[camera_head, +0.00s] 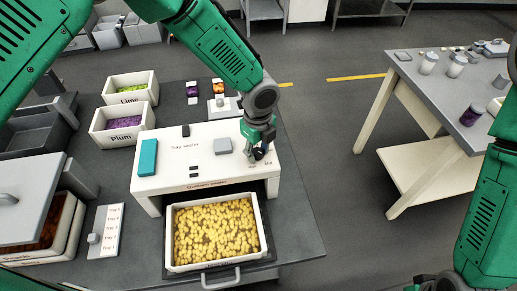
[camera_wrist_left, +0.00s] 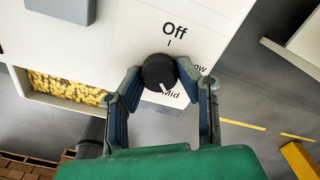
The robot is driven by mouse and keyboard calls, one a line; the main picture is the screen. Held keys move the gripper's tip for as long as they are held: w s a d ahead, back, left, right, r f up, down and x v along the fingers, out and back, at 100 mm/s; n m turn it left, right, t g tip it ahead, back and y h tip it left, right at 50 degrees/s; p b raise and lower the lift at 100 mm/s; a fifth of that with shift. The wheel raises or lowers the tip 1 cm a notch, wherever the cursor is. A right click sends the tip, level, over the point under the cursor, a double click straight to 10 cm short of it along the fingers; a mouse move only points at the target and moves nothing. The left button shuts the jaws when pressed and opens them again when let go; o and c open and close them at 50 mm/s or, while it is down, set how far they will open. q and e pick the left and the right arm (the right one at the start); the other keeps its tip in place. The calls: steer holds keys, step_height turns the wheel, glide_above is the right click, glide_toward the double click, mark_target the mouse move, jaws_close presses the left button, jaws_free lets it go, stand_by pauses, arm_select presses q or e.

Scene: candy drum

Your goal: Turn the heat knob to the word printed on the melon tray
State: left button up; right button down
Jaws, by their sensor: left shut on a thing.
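My left gripper (camera_head: 259,152) reaches down to the front right corner of the white tray sealer (camera_head: 170,165). In the left wrist view its fingers (camera_wrist_left: 161,82) are shut on the black round heat knob (camera_wrist_left: 159,70), one on each side. The knob's white mark points down toward the word Mid. Off is printed above the knob, and a partly hidden word ending in "ow" is at its right. In the head view the gripper mostly hides the knob. I cannot pick out a tray labelled Melon.
A white tray of yellow candy (camera_head: 264,239) sits under the sealer. Lime (camera_head: 114,101) and Plum (camera_head: 104,137) trays stand behind left. A grey lid (camera_head: 30,205) covers a tray at left, beside a labelled strip (camera_head: 110,240). Another table (camera_head: 425,88) stands right across open floor.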

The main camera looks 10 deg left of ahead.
mark_target(259, 150)
arm_select(q)
steer(key=shift+w+m, duration=0.15)
steer(key=shift+m, duration=0.25)
steer(key=o, duration=1.1)
steer(key=shift+r, duration=0.15)
step_height(259, 150, up, 12)
steer(key=shift+w+f, duration=0.15)
steer(key=shift+f, duration=0.1)
